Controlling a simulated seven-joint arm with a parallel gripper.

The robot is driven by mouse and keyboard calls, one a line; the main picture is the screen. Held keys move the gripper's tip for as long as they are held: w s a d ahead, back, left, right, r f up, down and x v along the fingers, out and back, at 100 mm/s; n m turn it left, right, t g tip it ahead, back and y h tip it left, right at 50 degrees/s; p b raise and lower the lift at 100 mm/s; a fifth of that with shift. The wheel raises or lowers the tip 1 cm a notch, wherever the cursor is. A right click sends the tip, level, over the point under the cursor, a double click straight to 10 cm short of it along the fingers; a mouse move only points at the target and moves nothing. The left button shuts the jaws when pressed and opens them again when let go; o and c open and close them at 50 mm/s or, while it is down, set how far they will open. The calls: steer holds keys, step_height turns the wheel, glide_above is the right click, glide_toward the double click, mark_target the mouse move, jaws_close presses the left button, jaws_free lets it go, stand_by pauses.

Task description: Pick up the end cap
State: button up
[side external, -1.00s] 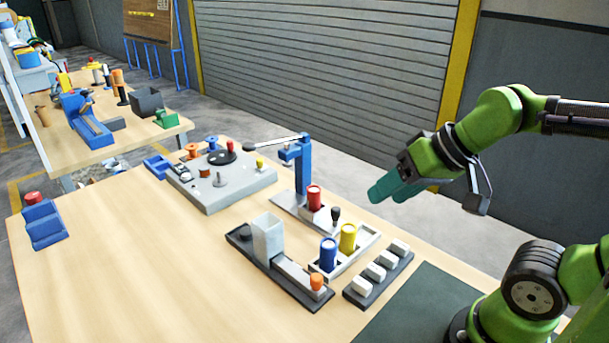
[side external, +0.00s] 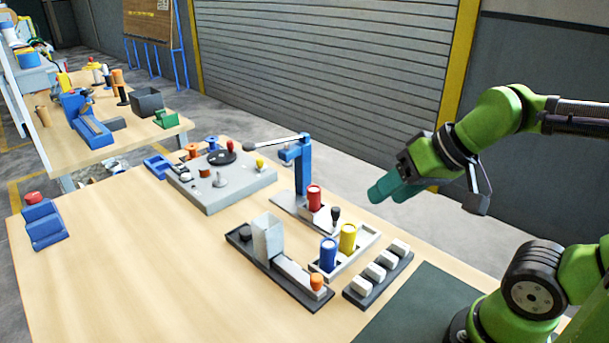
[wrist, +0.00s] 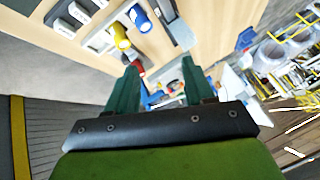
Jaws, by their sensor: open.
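No part is clearly marked as the end cap, so I cannot tell for sure which it is. Several white blocks (side external: 376,271) sit in a row on a dark rack at the table's right front; they also show at the upper left of the wrist view (wrist: 97,39). A red cylinder (side external: 314,197), a yellow cylinder (side external: 347,238) and a blue cylinder (side external: 328,254) stand upright beside them. My gripper (side external: 386,190) is open and empty, high above the table and apart from these parts. Its two green fingers (wrist: 160,66) are spread in the wrist view.
A blue post (side external: 302,168) with a lever stands behind the red cylinder. A grey machine base (side external: 225,191) with a black disc is further back. A grey square chute (side external: 267,238) and orange knob (side external: 316,281) are nearer. The left front tabletop (side external: 140,285) is bare.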

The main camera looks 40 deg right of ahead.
steer(key=n+g+y, duration=0.4)
steer(key=n+g, duration=0.1)
steer(key=n, duration=1.2)
glide_toward(246, 230)
steer(key=shift+s+a+f+n, duration=0.1)
steer(key=shift+a+f+n, duration=0.1)
steer(key=shift+f, duration=0.4)
steer(key=shift+s+a+f+n, duration=0.1)
steer(key=shift+a+f, duration=0.1)
steer(key=shift+f, duration=0.45)
steer(key=shift+w+x, duration=0.2)
steer(key=shift+x, duration=1.3)
steer(key=shift+w+x, duration=0.15)
steer(key=shift+x, duration=1.4)
steer(key=shift+a+r, duration=0.15)
steer(key=shift+r, duration=0.05)
